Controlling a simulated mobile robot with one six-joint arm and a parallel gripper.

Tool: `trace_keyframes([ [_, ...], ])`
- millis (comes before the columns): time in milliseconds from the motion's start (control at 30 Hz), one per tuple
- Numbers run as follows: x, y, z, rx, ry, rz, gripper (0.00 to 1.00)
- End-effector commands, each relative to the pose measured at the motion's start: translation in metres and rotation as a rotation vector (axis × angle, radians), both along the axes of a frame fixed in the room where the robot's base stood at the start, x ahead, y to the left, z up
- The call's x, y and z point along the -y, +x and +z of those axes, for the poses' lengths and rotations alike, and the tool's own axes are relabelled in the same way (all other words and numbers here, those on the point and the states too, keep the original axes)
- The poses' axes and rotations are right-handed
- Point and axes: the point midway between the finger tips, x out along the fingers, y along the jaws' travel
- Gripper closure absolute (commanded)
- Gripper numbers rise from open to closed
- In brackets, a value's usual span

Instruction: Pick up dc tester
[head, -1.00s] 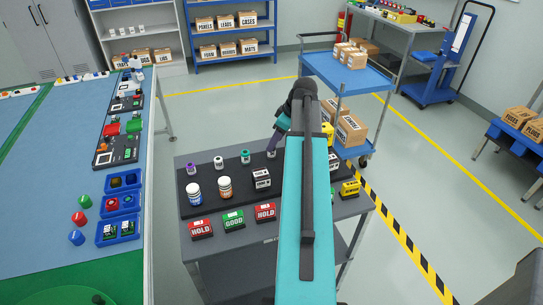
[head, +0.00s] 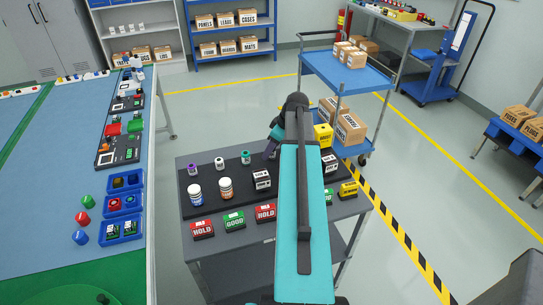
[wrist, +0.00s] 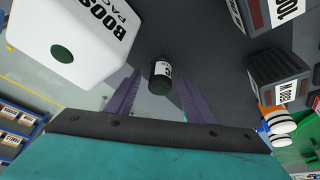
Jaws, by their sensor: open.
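My gripper (wrist: 159,77) is open, its two purple fingers spread apart. A small dark cylinder with a white label (wrist: 160,70) shows between the fingertips in the wrist view, with clear space on both sides; neither finger touches it. Its print is too small to read surely, so I cannot tell whether it is the dc tester. In the head view my gripper (head: 270,150) is low over the back of the dark tray (head: 208,205), and my arm hides part of the tray.
A white-looking box marked BOOST (wrist: 75,38) is close at the left in the wrist view. Grey boxes (wrist: 278,75) stand at the right. On the tray are two pill bottles (head: 226,188) and small vials (head: 219,163). HOLD and GOOD boxes (head: 234,220) line the front.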

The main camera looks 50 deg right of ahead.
Motion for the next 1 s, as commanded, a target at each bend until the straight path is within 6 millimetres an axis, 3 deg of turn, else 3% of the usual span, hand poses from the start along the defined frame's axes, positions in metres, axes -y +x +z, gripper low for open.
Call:
trace_keyframes([
  [433,0.0001,-0.0003,0.0001,0.000,0.000,0.000,0.52],
  [700,0.0004,-0.0009,0.0002,0.000,0.001,-0.002,0.97],
  [1000,0.0004,-0.0007,0.0010,0.000,0.000,-0.001,0.99],
])
